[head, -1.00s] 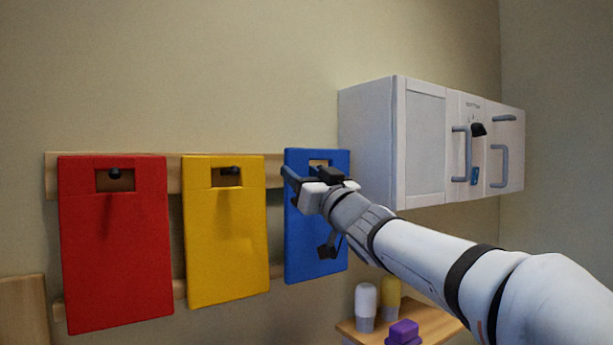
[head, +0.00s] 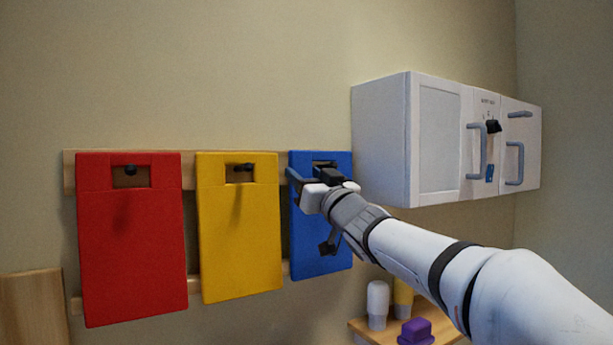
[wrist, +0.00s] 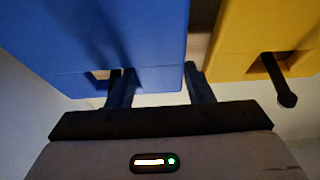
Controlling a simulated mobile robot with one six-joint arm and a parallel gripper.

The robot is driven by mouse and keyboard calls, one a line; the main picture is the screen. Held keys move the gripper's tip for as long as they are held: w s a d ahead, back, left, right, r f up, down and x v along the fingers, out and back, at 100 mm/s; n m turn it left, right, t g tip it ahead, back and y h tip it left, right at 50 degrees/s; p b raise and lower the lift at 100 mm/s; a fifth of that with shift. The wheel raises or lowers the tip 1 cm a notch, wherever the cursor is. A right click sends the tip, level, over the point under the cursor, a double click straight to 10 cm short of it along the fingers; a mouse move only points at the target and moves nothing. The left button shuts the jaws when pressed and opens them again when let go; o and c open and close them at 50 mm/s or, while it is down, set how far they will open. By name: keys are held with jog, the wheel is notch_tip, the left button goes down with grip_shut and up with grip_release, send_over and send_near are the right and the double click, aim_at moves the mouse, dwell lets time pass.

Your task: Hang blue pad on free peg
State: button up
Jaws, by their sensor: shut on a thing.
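The blue pad (head: 322,240) hangs upright at the right end of the row, flat-on to the wall rack. My gripper (head: 306,174) is shut on its upper side strip, between the pad's window and its left edge. In the wrist view, which is upside down, the blue pad (wrist: 95,35) fills the upper left. There one finger of my gripper (wrist: 158,80) is at the window and the other is beyond the pad's edge. Dark shapes show in the window, but I cannot tell whether a peg is through it. My gripper and arm hide part of the pad.
The red pad (head: 132,250) and yellow pad (head: 240,235) hang on dark pegs of the wooden rack (head: 69,170). The yellow pad is close beside the blue one. A white wall cabinet (head: 378,140) is at right. A small shelf (head: 366,330) with bottles and a purple block is below.

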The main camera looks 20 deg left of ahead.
dwell(0.4)
jog(key=o, duration=1.1)
jog(key=shift+a, duration=0.1)
